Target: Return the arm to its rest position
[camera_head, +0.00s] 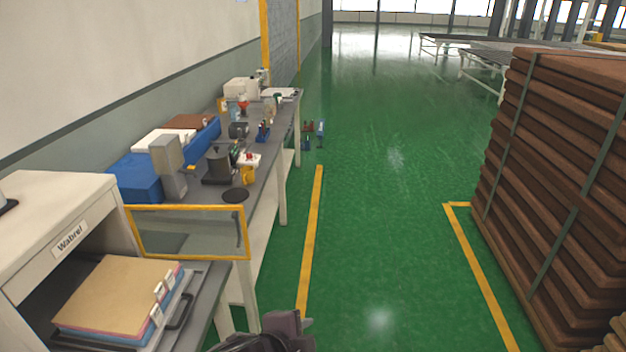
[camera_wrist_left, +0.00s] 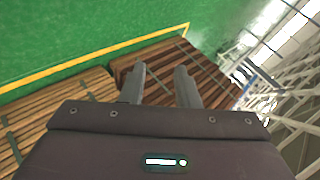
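My left gripper (camera_head: 304,322) shows at the bottom edge of the head view, low over the green floor beside the workbench, partly cut off. In the left wrist view its two grey fingers (camera_wrist_left: 161,82) stand apart with nothing between them, so it is open and empty. Behind the fingers in that view are stacks of brown slabs (camera_wrist_left: 72,112), some way off and not touched. My right gripper is in neither view.
A long workbench (camera_head: 274,140) with tools and a blue box (camera_head: 135,178) runs along the left wall. A tall strapped stack of brown slabs (camera_head: 545,165) stands at right. Yellow floor lines (camera_head: 312,240) border a clear green aisle (camera_head: 390,200).

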